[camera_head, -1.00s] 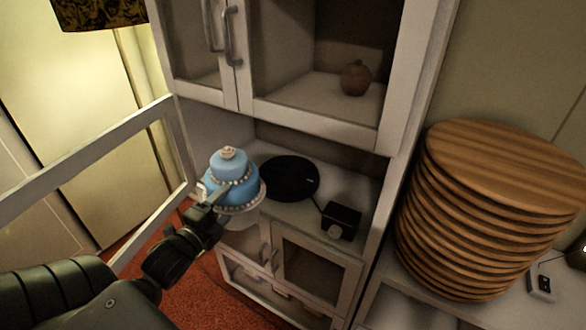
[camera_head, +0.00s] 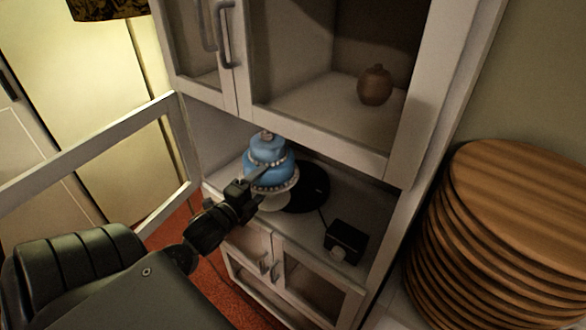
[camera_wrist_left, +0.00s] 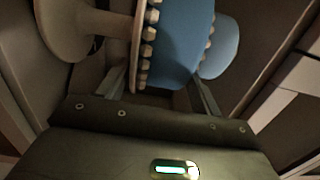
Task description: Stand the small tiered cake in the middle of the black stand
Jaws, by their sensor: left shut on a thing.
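The small tiered cake (camera_head: 268,168) is blue with pale beading and sits on a pale pedestal base (camera_head: 272,199). My left gripper (camera_head: 252,186) is shut on it and holds it upright at the cabinet opening. In the left wrist view the cake (camera_wrist_left: 182,40) lies between the two fingers (camera_wrist_left: 160,90). The black stand (camera_head: 312,187) is a flat round disc on the cabinet shelf. The cake is in front of its left part in the head view and hides that part. I cannot tell the gap between them. My right gripper is not in view.
A small black box (camera_head: 346,242) sits on the shelf, right of the stand, with a cable. An open framed door (camera_head: 95,150) stands at left. An upper cupboard holds a brown pot (camera_head: 375,85). A stack of round wooden boards (camera_head: 500,240) is at right.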

